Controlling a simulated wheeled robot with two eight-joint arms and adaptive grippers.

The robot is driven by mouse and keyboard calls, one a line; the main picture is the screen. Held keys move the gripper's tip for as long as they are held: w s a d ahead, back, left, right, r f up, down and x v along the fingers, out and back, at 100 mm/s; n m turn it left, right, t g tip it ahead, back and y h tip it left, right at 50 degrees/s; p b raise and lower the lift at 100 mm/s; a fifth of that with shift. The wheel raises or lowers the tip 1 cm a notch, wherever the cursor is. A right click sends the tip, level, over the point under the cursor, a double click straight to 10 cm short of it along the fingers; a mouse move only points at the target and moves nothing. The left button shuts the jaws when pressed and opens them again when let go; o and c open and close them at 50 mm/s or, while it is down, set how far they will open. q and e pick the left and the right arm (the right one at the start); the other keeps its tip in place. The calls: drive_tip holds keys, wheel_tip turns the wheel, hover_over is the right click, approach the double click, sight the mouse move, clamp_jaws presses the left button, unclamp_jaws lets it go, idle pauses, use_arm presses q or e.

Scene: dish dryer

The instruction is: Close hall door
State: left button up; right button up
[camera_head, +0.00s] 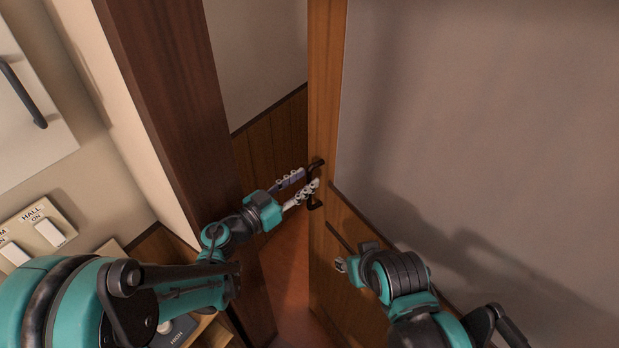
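The hall door (326,60) is an orange-brown wooden panel, seen nearly edge-on. It stands ajar, with a gap between it and the dark wooden post on its left. A dark handle (317,163) sits on its edge area, partly hidden by my gripper. My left gripper (304,182) reaches in from the left, its two fingers spread apart with their tips at the handle. I cannot tell whether they touch it. My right gripper (341,252) is lower, in front of the lower door. Its fingers are small and partly hidden, so their opening is unclear.
A dark wooden door post (165,90) stands left of the gap. A switch plate labelled HALL (48,231) and a white cabinet front with a dark handle (25,95) are at the left. A plain grey wall (490,120) with a dark rail fills the right.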

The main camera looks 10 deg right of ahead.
use_arm(q)
drive_tip(key=x, duration=0.2)
drive_tip(key=shift+w+d, duration=0.2)
clamp_jaws()
